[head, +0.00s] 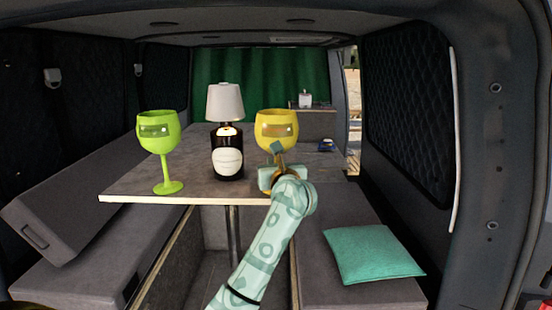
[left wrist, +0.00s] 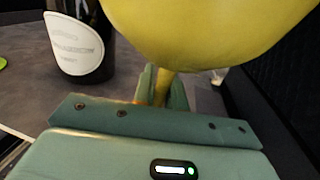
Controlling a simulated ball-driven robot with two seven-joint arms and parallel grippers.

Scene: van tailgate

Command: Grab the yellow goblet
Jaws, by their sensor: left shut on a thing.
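The yellow goblet (head: 276,130) stands upright near the right front of the table (head: 200,193) in the head view. Its bowl (left wrist: 205,30) fills the top of the left wrist view. My left gripper (head: 277,160) reaches it from the front, below the bowl. In the left wrist view its fingers (left wrist: 163,88) are shut on the goblet's stem. The goblet's foot is mostly hidden behind my gripper. My right gripper is not in view.
A dark bottle lamp with a white shade (head: 225,103) stands left of the goblet; the bottle (left wrist: 80,35) also shows in the left wrist view. A green goblet (head: 160,135) stands farther left. A teal cushion (head: 372,254) lies on the right bench.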

